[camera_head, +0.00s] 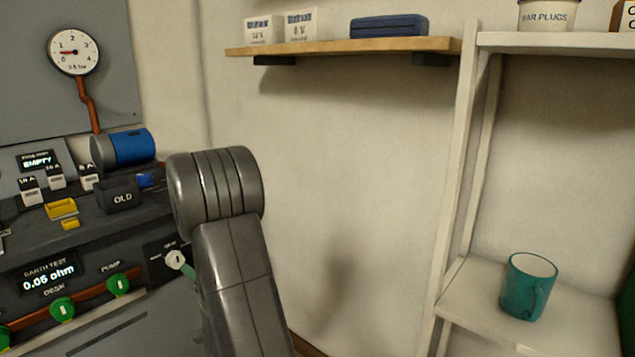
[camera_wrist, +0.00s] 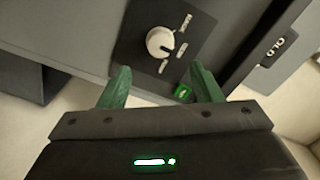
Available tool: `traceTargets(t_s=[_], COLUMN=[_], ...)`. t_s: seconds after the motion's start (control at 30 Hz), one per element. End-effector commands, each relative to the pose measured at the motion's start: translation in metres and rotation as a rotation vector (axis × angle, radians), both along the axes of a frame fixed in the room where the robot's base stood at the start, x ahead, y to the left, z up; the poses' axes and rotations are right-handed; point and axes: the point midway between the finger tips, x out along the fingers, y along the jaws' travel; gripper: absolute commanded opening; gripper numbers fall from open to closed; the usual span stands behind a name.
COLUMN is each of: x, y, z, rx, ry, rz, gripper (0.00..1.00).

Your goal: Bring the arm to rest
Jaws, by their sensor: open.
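My gripper (camera_wrist: 159,72) is open, its two green fingers spread with nothing held between them. A pale rotary knob (camera_wrist: 160,42) on a black plate lies just beyond the fingertips in the wrist view. In the head view the same knob (camera_head: 176,259) shows at the right end of the desk front, with a green finger close by it. My grey arm rises in the middle of the head view and hides most of the gripper. I cannot tell whether a finger touches the knob.
A desk panel with green valve knobs (camera_head: 119,285) and a dark box marked OLD (camera_head: 122,197) is at left. A blue cylinder (camera_head: 132,146) lies behind. A wooden shelf (camera_head: 340,46) is above. A white rack (camera_head: 545,318) at right holds a teal mug (camera_head: 522,288).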

Motion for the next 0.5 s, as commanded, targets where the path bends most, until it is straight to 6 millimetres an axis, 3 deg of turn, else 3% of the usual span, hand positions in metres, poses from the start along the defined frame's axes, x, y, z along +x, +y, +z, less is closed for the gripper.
traceTargets(t_s=[0.43,0.5], x=[0.058,0.057], y=[0.069,0.068], z=[-0.002,0.001], rx=[0.001,-0.033], ry=[-0.001,-0.037], rz=[0.001,-0.001], gripper=[0.59,0.59])
